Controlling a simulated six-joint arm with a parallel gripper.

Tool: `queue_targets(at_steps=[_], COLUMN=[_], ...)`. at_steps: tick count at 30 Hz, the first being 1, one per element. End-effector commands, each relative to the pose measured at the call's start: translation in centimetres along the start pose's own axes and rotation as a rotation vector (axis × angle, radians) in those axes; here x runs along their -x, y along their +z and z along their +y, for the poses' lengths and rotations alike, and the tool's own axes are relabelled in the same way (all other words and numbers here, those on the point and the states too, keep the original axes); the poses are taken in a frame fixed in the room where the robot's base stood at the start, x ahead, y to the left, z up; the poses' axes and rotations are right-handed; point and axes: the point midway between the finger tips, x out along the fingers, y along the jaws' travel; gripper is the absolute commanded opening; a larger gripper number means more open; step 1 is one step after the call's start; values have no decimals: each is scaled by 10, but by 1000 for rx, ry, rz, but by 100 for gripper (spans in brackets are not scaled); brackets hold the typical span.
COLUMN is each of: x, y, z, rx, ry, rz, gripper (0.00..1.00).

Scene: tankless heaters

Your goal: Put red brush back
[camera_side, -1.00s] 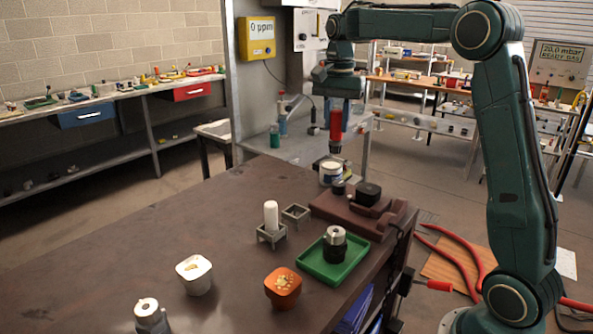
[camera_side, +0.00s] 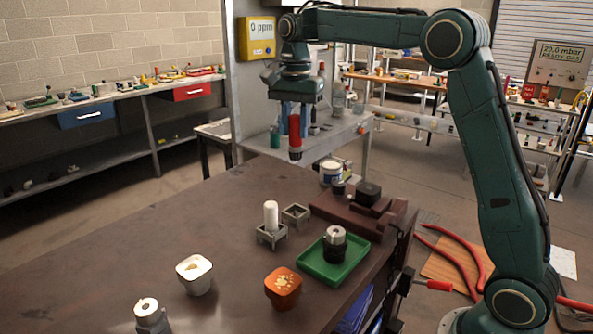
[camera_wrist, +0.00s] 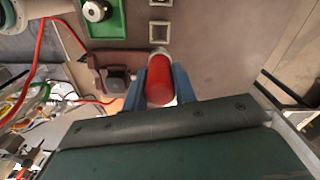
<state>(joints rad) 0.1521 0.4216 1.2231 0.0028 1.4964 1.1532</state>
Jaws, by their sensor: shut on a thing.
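My gripper (camera_side: 294,118) is shut on the red brush (camera_side: 295,134) and holds it upright above the far part of the brown table. In the wrist view the brush (camera_wrist: 159,82) sits between the two blue fingers of my gripper (camera_wrist: 160,86). Below it on the table are two small square grey holders. One holder (camera_side: 296,213) is empty; the other (camera_side: 272,236) has a white cylinder (camera_side: 271,214) standing in it. In the wrist view the empty holder (camera_wrist: 159,33) lies just beyond the tip of the brush.
A green tray (camera_side: 315,268) with a metal-topped dark part (camera_side: 335,242) is at the right, near a brown block fixture (camera_side: 350,212). A white cup (camera_side: 194,273), an orange cup (camera_side: 283,287) and a metal cylinder (camera_side: 149,314) stand nearer. The table's left part is clear.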

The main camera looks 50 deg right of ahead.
Motion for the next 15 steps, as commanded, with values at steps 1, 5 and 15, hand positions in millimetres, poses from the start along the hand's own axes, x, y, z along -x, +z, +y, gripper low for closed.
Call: queue_targets(at_steps=[1,5,15], x=[-8,-31,-95], y=[0,0,0], z=[1,1,1], rx=[0,0,0], ry=[3,4,4], rz=[-2,-2,-2], gripper=[4,4,4])
